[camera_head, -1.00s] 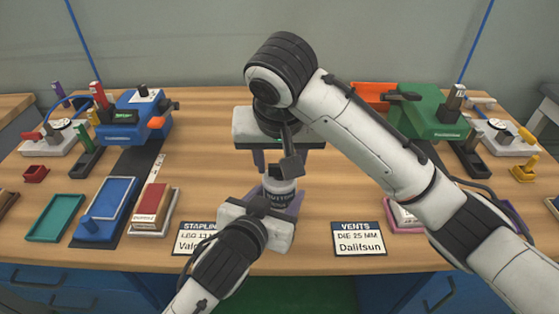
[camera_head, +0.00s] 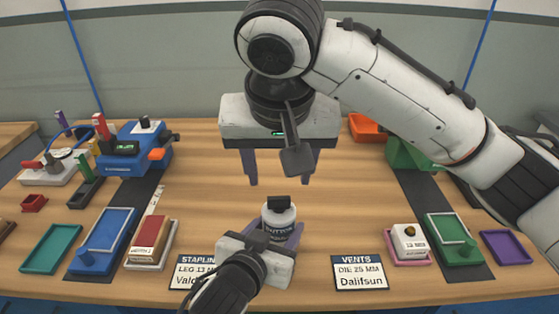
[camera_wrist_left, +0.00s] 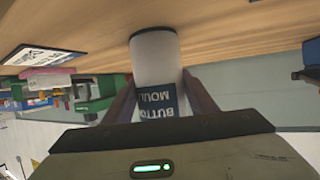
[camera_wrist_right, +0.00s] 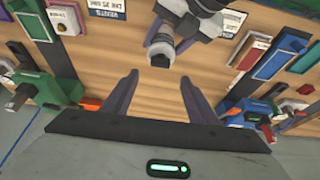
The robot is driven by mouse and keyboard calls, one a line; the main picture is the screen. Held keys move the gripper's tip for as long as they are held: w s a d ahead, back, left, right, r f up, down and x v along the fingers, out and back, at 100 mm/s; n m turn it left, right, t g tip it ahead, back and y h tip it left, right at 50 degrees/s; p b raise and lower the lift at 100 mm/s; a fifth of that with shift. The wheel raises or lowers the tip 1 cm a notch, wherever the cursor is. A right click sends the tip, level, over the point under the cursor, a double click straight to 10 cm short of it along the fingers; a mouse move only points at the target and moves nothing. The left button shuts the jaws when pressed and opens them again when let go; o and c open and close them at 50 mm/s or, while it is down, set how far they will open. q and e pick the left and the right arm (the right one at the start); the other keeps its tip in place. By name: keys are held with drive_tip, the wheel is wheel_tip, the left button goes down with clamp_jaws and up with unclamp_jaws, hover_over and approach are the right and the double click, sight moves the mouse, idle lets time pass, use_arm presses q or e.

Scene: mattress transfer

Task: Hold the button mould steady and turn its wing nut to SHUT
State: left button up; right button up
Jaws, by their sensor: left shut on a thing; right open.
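The button mould (camera_head: 278,220) is a white cylinder with a dark label, standing upright at the front middle of the bench. Its dark wing nut (camera_head: 279,203) is on top. In the left wrist view the mould (camera_wrist_left: 156,60) is between the fingers, its label partly reading BUTTON MOULD. My left gripper (camera_head: 284,232) is shut on the mould's body, low down. My right gripper (camera_head: 281,180) is open and empty, fingers pointing down, above and behind the wing nut and apart from it. The right wrist view shows the wing nut (camera_wrist_right: 161,47) beyond the open fingers.
Label cards VENTS (camera_head: 360,272) and STAPLING (camera_head: 197,272) lie at the front edge. A blue press (camera_head: 133,150), blue tray (camera_head: 103,240) and red block (camera_head: 150,238) stand left. A green tray (camera_head: 451,238) and a pink-based white block (camera_head: 409,243) stand right. Bench around the mould is clear.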

use_arm(q)
drive_tip(key=shift+r, duration=0.15)
use_arm(e)
drive_tip(key=shift+v, duration=1.2)
use_arm(q)
drive_tip(key=o, duration=1.7)
drive_tip(key=shift+c, duration=0.2)
drive_tip(key=shift+s, duration=0.1)
